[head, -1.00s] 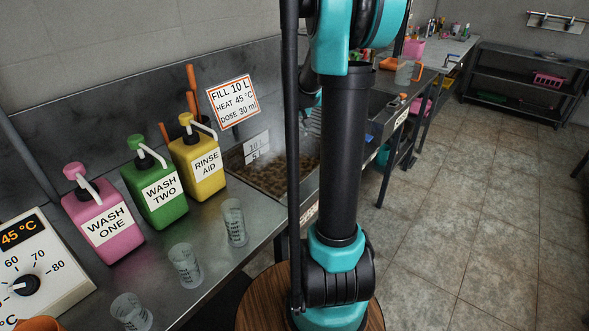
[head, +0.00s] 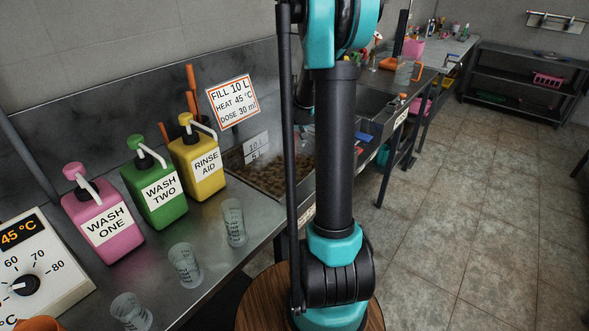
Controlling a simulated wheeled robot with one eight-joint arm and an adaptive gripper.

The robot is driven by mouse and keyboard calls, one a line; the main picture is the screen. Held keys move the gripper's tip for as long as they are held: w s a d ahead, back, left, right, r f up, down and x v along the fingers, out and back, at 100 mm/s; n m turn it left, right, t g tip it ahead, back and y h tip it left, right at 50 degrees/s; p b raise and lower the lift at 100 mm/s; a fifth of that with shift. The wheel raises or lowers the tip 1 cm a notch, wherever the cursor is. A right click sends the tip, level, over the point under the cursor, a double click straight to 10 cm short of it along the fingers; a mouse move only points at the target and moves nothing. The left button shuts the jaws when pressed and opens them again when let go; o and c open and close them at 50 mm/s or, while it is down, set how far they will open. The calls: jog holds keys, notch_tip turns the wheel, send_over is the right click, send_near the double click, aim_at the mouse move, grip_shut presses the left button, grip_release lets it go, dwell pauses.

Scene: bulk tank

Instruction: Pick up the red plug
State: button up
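I do not see a red plug that I can make out. My own arm stands upright in the middle of the view and covers part of the sink. The sink basin (head: 262,181) holds brownish, murky contents, and level marks of 10 L and 5 L (head: 257,146) show on its back wall. My gripper cannot be made out; the end of my arm is hidden behind the upright links.
Pink (head: 104,222), green (head: 155,190) and yellow (head: 197,165) pump bottles stand along the counter. Several clear measuring cups, including one near the basin (head: 234,222), stand in front. A temperature dial box (head: 40,262) is at left. Open tiled floor (head: 470,240) lies right.

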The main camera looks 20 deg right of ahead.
grip_shut()
dwell(0.5)
